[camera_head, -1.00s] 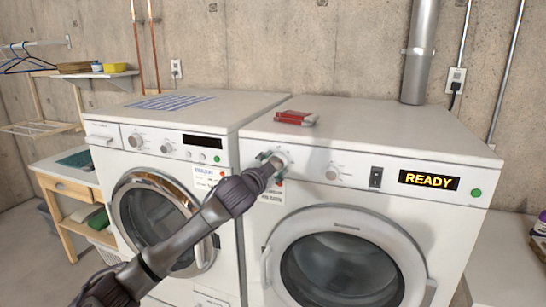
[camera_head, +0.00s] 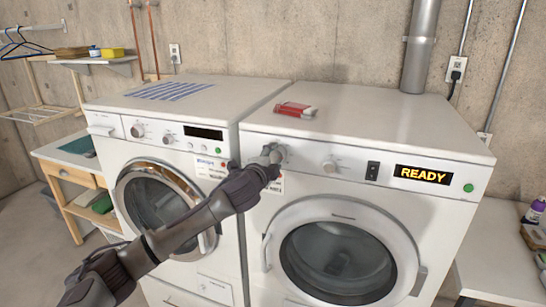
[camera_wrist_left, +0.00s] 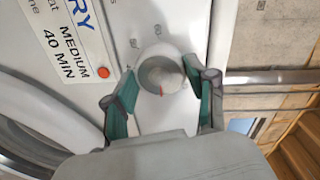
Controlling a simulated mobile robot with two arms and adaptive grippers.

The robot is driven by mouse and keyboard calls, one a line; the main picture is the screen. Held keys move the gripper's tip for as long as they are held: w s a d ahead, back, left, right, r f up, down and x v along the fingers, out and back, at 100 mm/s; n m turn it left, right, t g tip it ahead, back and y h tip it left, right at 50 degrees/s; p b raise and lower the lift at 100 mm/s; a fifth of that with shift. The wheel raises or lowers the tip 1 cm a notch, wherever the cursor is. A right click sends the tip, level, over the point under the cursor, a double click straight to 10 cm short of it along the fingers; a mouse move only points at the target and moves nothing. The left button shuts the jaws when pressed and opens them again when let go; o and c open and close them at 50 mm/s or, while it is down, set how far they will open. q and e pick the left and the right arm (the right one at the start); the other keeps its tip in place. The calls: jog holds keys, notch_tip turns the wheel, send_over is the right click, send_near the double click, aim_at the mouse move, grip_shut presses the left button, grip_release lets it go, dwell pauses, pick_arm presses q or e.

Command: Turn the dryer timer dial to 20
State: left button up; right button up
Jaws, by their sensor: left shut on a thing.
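The dryer (camera_head: 455,209) is the white machine on the right, with a lit READY display (camera_head: 424,174). My left gripper (camera_head: 272,153) is at the dial near the left end of its panel and mostly hides that dial in the head view. In the left wrist view, the round white timer dial (camera_wrist_left: 163,74) sits between the two green-padded fingers of my gripper (camera_wrist_left: 163,88), which is shut on it. A short red mark shows on the dial's edge nearest the palm. Printed numbers beside the dial are partly visible but too small to read surely. My right gripper is out of view.
A second dial (camera_head: 329,166) and a black switch (camera_head: 372,171) are farther right on the panel. A washer (camera_head: 150,115) stands close on the left. The round door (camera_head: 340,250) is closed.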

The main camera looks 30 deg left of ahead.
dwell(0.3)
pick_arm(q)
jog(key=o, duration=1.2)
jog(key=v, duration=1.2)
jog(key=shift+w, duration=0.1)
